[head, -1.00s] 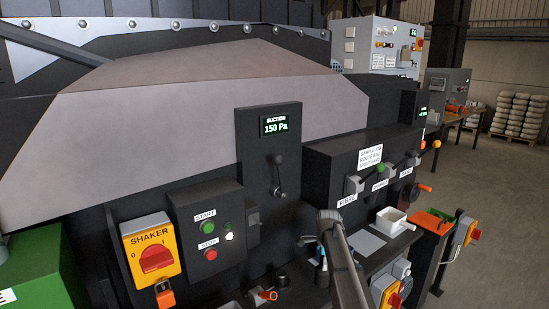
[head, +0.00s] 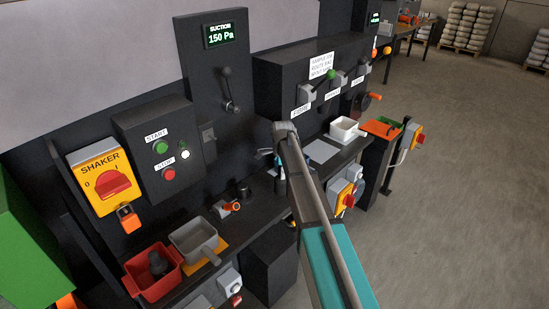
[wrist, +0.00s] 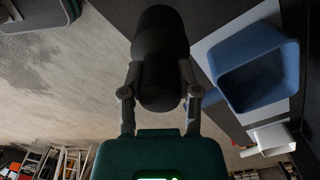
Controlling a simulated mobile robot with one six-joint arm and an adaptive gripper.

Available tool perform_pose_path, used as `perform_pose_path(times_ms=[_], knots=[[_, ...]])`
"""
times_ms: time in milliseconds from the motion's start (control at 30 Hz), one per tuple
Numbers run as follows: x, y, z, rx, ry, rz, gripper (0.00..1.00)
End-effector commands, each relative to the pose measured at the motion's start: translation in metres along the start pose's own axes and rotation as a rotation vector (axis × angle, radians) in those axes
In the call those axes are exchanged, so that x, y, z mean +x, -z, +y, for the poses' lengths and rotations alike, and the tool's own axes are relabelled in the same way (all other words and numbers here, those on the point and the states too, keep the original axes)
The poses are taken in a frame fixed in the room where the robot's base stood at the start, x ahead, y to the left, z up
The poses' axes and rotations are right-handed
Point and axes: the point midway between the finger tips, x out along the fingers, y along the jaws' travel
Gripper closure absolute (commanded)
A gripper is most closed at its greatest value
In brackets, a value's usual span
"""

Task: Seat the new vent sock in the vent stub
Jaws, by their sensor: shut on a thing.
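The new vent sock (wrist: 160,45) is a dark, rounded cylinder in the wrist view. My gripper (wrist: 158,92) is shut on it, one finger on each side. In the head view, my arm runs up the middle and hides most of the gripper and the sock. A short dark upright stub (head: 243,192), which looks like the vent stub, stands on the shelf left of my arm. An orange-ringed fitting (head: 232,207) lies beside it. The stub is apart from my arm. I cannot make it out in the wrist view.
A red bin (head: 136,288) with a dark piece inside and a grey tray (head: 190,250) stand on the shelf's near left. A white tray (head: 345,130) stands farther right. A blue bin (wrist: 228,90) shows in the wrist view. Open floor lies to the right.

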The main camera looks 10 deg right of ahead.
Motion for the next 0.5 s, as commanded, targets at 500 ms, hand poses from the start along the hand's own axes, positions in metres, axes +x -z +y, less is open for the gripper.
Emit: perform_pose_path(times_ms=[500], knots=[[0.026, -0.001, 0.000, -0.001, -0.005, 0.000, 1.00]])
